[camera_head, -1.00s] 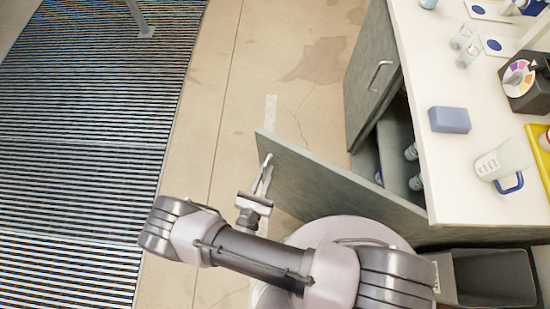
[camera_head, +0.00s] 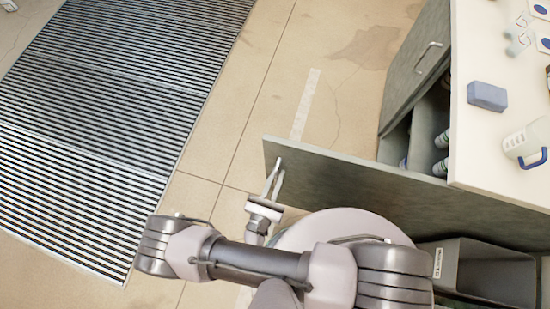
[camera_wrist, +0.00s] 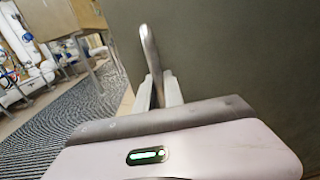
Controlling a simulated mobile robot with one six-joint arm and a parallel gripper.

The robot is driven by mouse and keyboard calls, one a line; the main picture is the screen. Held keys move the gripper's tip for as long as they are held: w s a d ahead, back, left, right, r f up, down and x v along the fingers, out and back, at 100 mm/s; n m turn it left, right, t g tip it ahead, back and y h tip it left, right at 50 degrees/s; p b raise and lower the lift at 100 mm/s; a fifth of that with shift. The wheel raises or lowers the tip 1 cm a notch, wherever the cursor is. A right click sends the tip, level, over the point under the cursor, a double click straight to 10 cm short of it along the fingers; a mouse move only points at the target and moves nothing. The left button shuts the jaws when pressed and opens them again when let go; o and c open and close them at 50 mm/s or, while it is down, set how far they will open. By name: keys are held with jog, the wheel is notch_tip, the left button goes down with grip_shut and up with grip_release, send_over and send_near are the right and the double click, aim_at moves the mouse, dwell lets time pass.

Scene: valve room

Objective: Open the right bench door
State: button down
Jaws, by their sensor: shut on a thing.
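The right bench door (camera_head: 345,187) is a grey-green panel standing wide open, swung out from the bench to the left in the head view. My gripper (camera_head: 273,180) is at the door's outer end, shut on its metal handle. In the wrist view the handle (camera_wrist: 150,55) is a curved metal bar rising from between my fingers (camera_wrist: 158,95), and the door face (camera_wrist: 240,60) fills the right side.
Inside the bench, several bottles (camera_head: 441,140) stand beside a divider. The white bench top (camera_head: 500,140) holds a blue-grey block (camera_head: 487,96) and a jug (camera_head: 525,140). A dark bin (camera_head: 485,272) sits at lower right. Bare floor and a floor grating (camera_head: 120,100) lie to the left.

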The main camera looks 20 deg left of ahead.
jog(key=c, duration=1.5)
grip_release()
jog(key=shift+o, duration=0.2)
jog(key=s+p, duration=0.2)
jog(key=s, duration=1.5)
jog(key=shift+s+a, duration=0.2)
jog(key=shift+a, duration=0.25)
